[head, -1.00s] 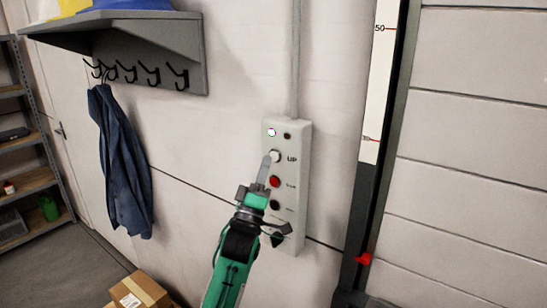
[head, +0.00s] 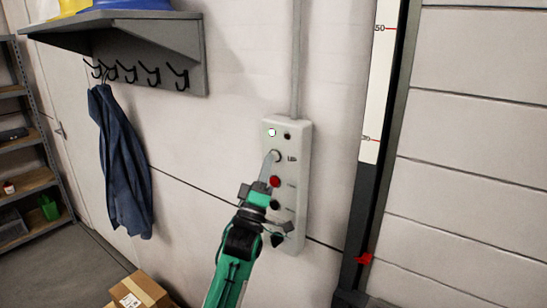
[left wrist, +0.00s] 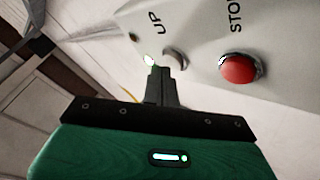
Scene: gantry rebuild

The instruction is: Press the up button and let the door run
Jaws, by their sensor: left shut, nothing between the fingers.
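A pale control box (head: 300,190) is fixed to the wall in the middle of the head view. It has a white lit lamp (head: 271,132), the UP button (head: 277,155), a red stop button (head: 275,181) and dark controls below. My left gripper (head: 271,161) is shut and empty, its fingertips at the UP button. In the left wrist view the fingertips (left wrist: 166,68) overlap the lower edge of the UP button (left wrist: 175,57); I cannot tell whether it is pressed in. The panelled door (head: 470,160) is at the right. My right gripper is not in view.
A black post with a white scale (head: 380,90) and a red pointer (head: 364,259) stands beside the door. A shelf with hooks (head: 150,45) and a blue coat (head: 120,165) are on the wall at left. A cardboard box (head: 140,292) is on the floor.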

